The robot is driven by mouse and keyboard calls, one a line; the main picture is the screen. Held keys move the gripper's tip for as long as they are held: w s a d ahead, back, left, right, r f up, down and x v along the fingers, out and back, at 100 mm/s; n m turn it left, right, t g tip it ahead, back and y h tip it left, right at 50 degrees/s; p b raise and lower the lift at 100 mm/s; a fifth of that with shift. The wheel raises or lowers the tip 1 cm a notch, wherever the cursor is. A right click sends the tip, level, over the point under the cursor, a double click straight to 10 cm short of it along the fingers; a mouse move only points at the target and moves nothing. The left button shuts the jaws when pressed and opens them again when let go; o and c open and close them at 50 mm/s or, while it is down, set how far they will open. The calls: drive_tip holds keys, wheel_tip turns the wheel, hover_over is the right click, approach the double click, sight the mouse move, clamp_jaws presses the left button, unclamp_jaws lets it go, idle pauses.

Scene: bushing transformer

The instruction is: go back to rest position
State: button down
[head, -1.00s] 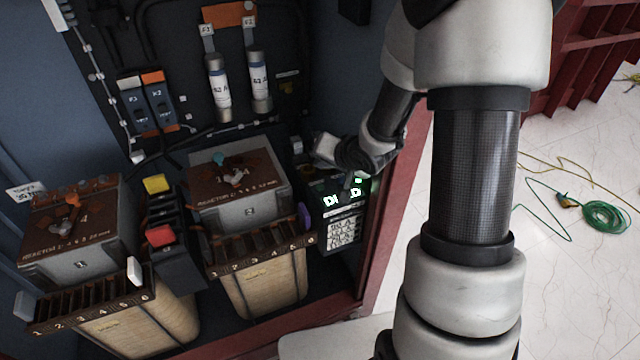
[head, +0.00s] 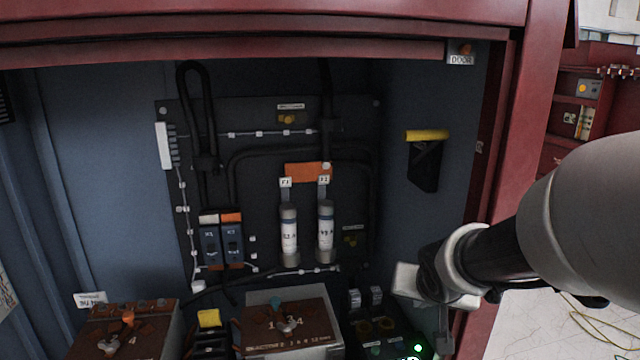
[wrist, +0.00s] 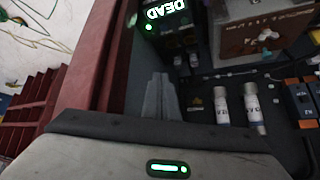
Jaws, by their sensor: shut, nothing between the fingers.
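My arm reaches in from the right in the head view, into the open red-framed cabinet (head: 500,170). Its white wrist end shows beside the cabinet's right wall, and the fingers are hard to make out there. In the wrist view my gripper (wrist: 161,98) points into the cabinet with its fingers together and nothing between them. A dark device with a lit green display (wrist: 168,10) reads "DEAD" at the top of that view. In the head view only the top of this device (head: 385,335) shows at the bottom edge.
Two labelled fuses (head: 289,238) and blue switches (head: 222,245) are on the back panel. A reactor box (head: 290,325) stands below, another (head: 120,330) at left. A yellow-topped black holder (head: 425,160) hangs on the right wall. Open floor (head: 570,325) lies outside at right.

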drive_tip(key=s+a+r+n+g+y, duration=0.1)
drive_tip(key=s+a+r+n, duration=0.2)
drive_tip(key=s, duration=0.7)
drive_tip(key=s+a+r+n+g+y, duration=0.15)
drive_tip(key=s+r, duration=0.25)
drive_tip(key=s, duration=0.5)
wheel_tip(320, 180, up, 13)
drive_tip(key=p, duration=1.3)
drive_tip(key=shift+s+a+m+h, duration=0.15)
drive_tip(key=shift+a+m+h, duration=0.25)
drive_tip(key=shift+m+h, duration=0.05)
